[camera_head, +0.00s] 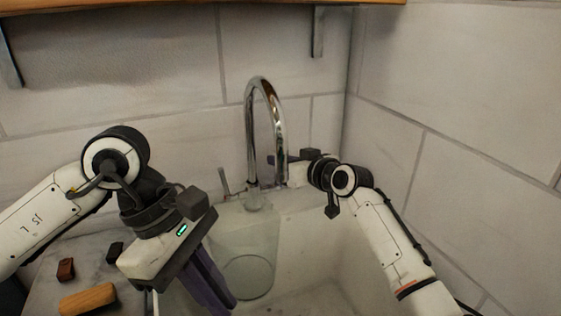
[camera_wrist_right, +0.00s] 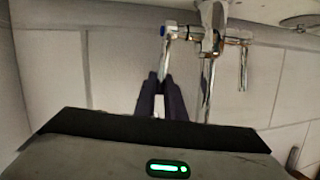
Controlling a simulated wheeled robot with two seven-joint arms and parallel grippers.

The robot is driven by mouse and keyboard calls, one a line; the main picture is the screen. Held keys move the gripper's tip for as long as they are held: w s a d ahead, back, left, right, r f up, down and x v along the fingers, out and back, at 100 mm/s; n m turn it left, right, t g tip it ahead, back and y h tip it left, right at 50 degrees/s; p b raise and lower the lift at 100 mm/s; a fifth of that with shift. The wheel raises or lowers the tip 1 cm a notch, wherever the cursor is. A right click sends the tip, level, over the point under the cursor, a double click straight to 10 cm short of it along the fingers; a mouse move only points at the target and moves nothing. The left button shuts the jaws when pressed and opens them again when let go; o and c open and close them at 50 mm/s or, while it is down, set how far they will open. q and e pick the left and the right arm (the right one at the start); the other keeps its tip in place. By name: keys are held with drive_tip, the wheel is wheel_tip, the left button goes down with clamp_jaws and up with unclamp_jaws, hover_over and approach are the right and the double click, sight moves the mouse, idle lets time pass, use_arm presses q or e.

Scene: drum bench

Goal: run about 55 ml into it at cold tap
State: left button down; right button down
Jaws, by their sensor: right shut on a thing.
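A clear glass vessel (camera_head: 246,275) stands upright in the sink area below the arched chrome spout (camera_head: 264,120). I see no clear water stream or level in it. My right gripper (camera_head: 276,160) is beside the spout on its right. In the right wrist view its dark fingers (camera_wrist_right: 164,98) are shut on the tap lever (camera_wrist_right: 164,62), which has a blue mark at its end. My left gripper (camera_head: 215,290) points down at the vessel's left side, its fingers overlapping the glass. Whether they hold its wall is unclear.
A second tap lever (camera_head: 225,182) stands left of the spout; it also shows in the right wrist view (camera_wrist_right: 243,74). A wooden block (camera_head: 88,299) and two small dark blocks (camera_head: 66,269) (camera_head: 115,252) lie on the counter at left. Tiled walls close the corner; a shelf is above.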

drive_tip(key=c, duration=1.8)
unclamp_jaws()
drive_tip(key=v, duration=1.2)
